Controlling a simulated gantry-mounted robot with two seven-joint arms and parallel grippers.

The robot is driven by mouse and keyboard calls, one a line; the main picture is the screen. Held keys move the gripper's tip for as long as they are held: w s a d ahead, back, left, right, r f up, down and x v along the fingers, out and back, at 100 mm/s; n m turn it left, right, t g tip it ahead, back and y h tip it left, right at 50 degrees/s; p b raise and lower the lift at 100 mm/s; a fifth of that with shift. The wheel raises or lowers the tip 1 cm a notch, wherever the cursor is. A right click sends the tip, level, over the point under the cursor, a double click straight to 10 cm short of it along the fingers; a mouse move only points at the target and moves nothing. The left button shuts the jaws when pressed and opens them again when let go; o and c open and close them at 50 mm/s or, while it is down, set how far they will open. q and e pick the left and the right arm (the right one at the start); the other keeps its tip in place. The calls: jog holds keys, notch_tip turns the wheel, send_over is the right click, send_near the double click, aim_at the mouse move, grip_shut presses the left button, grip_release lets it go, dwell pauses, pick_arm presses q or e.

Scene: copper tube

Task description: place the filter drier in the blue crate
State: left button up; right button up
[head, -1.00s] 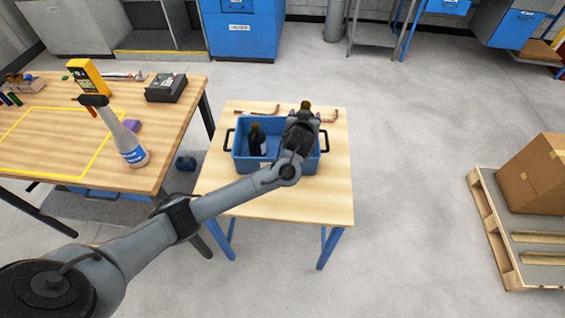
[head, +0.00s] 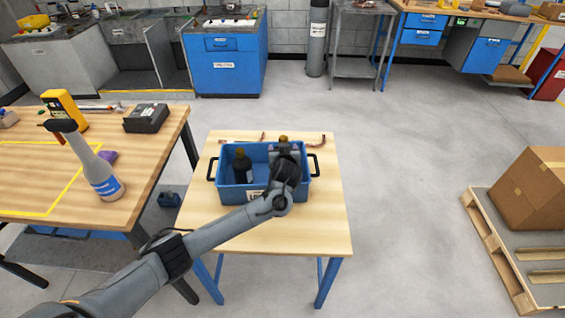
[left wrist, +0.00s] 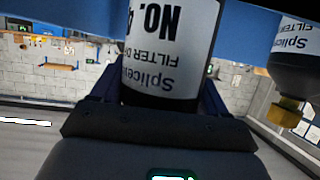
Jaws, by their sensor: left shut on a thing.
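The blue crate (head: 228,202) stands on a small wooden table. My left gripper (head: 284,152) is over the right part of the crate and hides much of that side. In the left wrist view its fingers are shut on a filter drier (left wrist: 172,50), a dark cylinder with a white label. The drier's brass-coloured end (head: 283,138) shows above the gripper in the head view. I cannot tell whether its base touches the crate floor. A second dark bottle-like drier (head: 243,168) stands upright in the crate's left part; a labelled drier with a brass end shows at right in the wrist view (left wrist: 300,50).
Copper pieces (head: 316,141) lie behind the crate on the small table (head: 325,220). A workbench at left holds a spray bottle (head: 98,170), a yellow meter (head: 64,108) and a dark box (head: 146,118). A pallet with a carton (head: 530,190) is at right. The table front is clear.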

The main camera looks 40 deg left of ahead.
pick_arm(q)
notch_tip(320, 180, down, 4)
jog(key=shift+f+b, duration=0.25)
jog(key=shift+b, duration=0.5)
jog(key=o, duration=1.5)
jog(key=shift+f, duration=0.15)
